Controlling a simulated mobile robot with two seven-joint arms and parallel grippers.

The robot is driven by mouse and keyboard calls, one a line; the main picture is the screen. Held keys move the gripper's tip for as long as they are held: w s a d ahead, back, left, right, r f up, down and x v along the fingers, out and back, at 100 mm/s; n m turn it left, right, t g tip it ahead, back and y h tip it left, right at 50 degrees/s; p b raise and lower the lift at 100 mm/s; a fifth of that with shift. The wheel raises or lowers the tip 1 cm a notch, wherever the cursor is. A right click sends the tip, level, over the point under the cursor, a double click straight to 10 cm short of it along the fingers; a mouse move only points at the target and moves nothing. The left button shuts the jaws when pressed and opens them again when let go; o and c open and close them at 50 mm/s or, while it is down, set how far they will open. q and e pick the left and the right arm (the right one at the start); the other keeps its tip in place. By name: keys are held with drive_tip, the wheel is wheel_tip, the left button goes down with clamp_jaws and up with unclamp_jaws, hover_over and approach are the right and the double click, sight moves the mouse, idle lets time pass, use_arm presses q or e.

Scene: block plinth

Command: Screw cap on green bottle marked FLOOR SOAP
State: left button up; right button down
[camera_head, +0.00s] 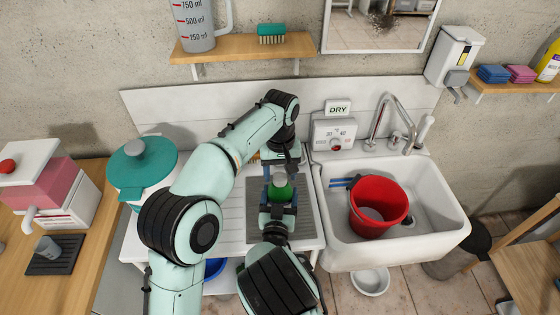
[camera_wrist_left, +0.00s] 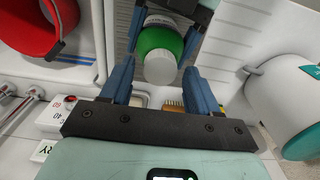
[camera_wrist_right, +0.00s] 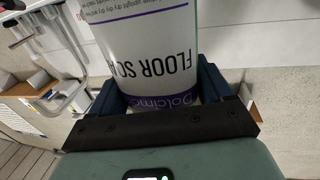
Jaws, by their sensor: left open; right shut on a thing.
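The green bottle (camera_head: 281,190) stands over the grey draining board, seen from above. The right wrist view shows its white label with the words FLOOR SOAP (camera_wrist_right: 180,55). My right gripper (camera_head: 278,208) is shut on the bottle's body from the front. A white cap (camera_wrist_left: 160,67) sits at the top of the bottle's green shoulder (camera_wrist_left: 160,42) in the left wrist view; I cannot tell how tight it is. My left gripper (camera_head: 281,168) is open above the bottle. Its fingers (camera_wrist_left: 159,80) stand on either side of the cap with gaps.
To the right is a white sink (camera_head: 436,200) with a red bucket (camera_head: 378,208) in it. A control box (camera_head: 334,133) marked DRY is behind. A teal-lidded white pot (camera_head: 142,168) stands left. A wooden shelf (camera_head: 240,47) is on the wall.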

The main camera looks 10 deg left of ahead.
use_arm(q)
drive_tip(key=shift+f, duration=0.55)
drive_tip(key=c, duration=1.1)
drive_tip(key=o, duration=1.3)
drive_tip(key=shift+c, duration=0.2)
wheel_tip(320, 180, up, 12)
